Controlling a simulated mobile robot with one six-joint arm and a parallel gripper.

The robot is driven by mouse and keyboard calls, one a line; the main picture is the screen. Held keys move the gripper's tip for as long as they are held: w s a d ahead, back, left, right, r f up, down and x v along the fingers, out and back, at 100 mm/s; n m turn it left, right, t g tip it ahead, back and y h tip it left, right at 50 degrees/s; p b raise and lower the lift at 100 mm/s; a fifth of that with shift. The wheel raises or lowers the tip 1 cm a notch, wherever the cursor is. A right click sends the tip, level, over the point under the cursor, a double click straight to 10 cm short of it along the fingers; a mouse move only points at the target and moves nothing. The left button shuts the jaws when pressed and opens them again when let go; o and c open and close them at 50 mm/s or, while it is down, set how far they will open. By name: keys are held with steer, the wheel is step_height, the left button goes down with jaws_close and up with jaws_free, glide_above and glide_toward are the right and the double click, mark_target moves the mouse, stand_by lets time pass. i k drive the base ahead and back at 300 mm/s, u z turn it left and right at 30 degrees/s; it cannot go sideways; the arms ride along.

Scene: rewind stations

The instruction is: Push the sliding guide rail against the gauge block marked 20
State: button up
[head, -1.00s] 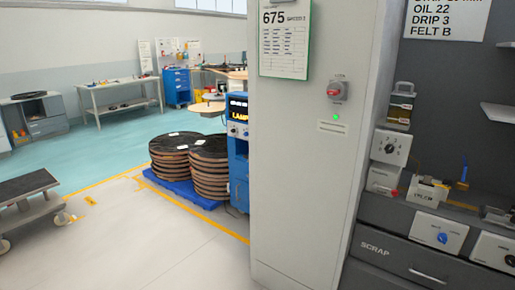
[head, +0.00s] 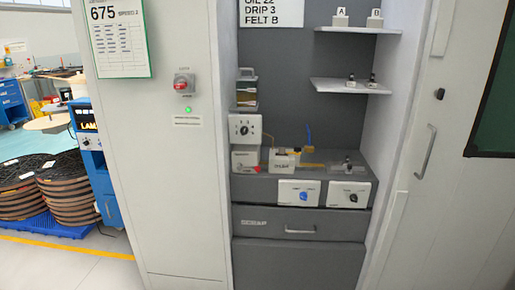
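I cannot make out a sliding guide rail or a gauge block marked 20 in this view. An open grey cabinet bay (head: 290,100) faces me. Blocks marked A (head: 341,21) and B (head: 375,22) sit on the upper shelf. My gripper is not in view.
Below the bench are a blue-knob box (head: 299,193), a black-knob box (head: 350,195) and a SCRAP drawer (head: 270,223). A lower shelf (head: 335,87) holds small parts. A white door (head: 450,200) stands right; stacked reels (head: 70,195) stand left.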

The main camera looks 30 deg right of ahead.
mark_target(349, 170)
steer(key=z, duration=4.3)
steer(key=i, duration=0.1)
steer(key=u, duration=2.65)
steer(key=k, duration=0.6)
steer(key=u, duration=0.1)
steer(key=i, duration=0.6)
